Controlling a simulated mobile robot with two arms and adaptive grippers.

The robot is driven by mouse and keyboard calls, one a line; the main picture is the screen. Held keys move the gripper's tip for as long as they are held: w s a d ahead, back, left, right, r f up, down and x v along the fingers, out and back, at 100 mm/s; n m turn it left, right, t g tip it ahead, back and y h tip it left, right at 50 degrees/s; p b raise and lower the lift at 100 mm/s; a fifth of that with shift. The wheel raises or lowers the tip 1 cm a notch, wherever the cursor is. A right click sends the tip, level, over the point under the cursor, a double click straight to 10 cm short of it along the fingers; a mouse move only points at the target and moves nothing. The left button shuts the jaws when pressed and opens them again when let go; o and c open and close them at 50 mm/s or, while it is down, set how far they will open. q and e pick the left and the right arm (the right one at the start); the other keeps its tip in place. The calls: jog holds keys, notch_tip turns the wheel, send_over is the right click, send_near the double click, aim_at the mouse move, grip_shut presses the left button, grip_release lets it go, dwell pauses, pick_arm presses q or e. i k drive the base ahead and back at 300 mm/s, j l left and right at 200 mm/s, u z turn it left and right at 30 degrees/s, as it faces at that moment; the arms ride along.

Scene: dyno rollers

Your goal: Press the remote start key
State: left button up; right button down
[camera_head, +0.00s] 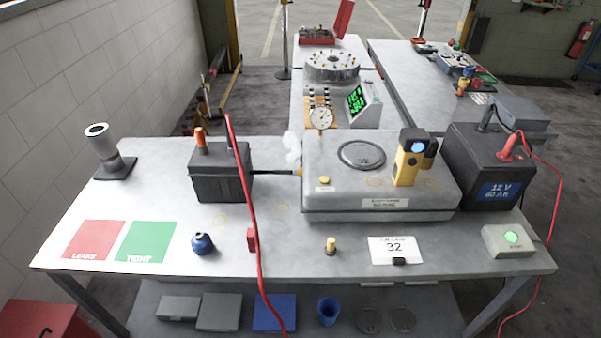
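A small light grey box (496,246) with a round, glowing green button (511,237) stands at the right front corner of the workbench (352,258). It is the only key-like control I see on this bench, and its small label is too small to read surely. Nothing touches or covers the button. Neither of my grippers is in view.
A black 12 V battery (478,175) with a red clamp (512,148) stands behind the box. A red cable hangs past the bench's right edge. A large grey housing (330,185), a yellow device (407,165) and a "32" card (395,249) lie left of the box.

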aim_at(512, 238)
jog(key=z, duration=1.45)
